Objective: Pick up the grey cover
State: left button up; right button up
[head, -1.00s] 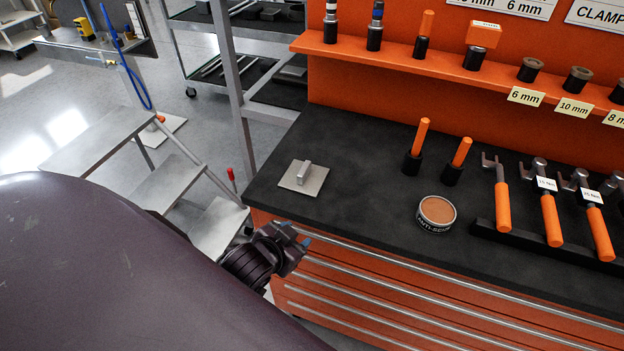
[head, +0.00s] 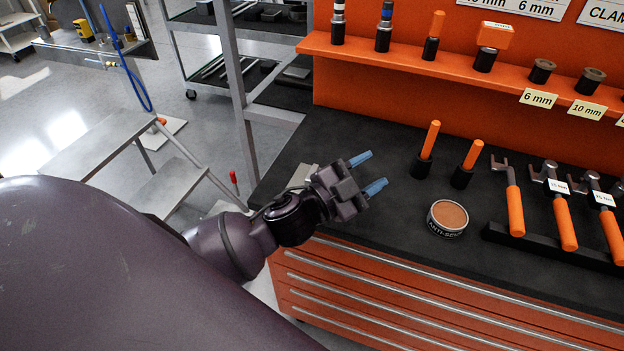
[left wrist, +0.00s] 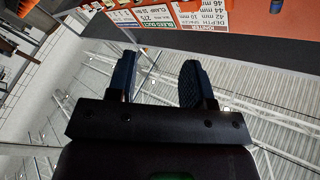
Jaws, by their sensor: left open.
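The grey cover (head: 299,175), a flat square plate, lies on the dark top of the orange workbench at its left end. In the head view my left arm and gripper hide most of it, including its handle; only a pale edge shows. My left gripper (head: 368,173) is open and empty, with its blue-tipped fingers apart and pointing right, in front of and to the right of the cover. Its two fingers also show apart in the left wrist view (left wrist: 158,75), with nothing between them. My right gripper is not in view.
A round anti-seize tin (head: 447,217) and two orange-handled tools in black holders (head: 425,158) stand to the right. A black rack (head: 500,236) holds orange-handled wrenches. An orange shelf (head: 400,57) runs along the back. The benchtop between gripper and tin is clear.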

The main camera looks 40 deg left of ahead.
pick_arm(q)
jog(key=d+r+m+g+h, duration=0.3)
jog(key=d+m+g+h, duration=0.25)
jog(key=m+h, duration=0.3)
jog(key=m+g+y, duration=1.3)
jog(key=y, duration=0.3)
send_over(312, 172)
notch_tip(312, 172, down, 4)
jog(key=shift+n, duration=0.25)
jog(key=f, duration=0.6)
jog(key=shift+w+a, duration=0.15)
jog(key=shift+w, duration=0.1)
jog(key=shift+s+f, duration=0.2)
jog(key=shift+f, duration=2.35)
jog(key=shift+c, duration=0.3)
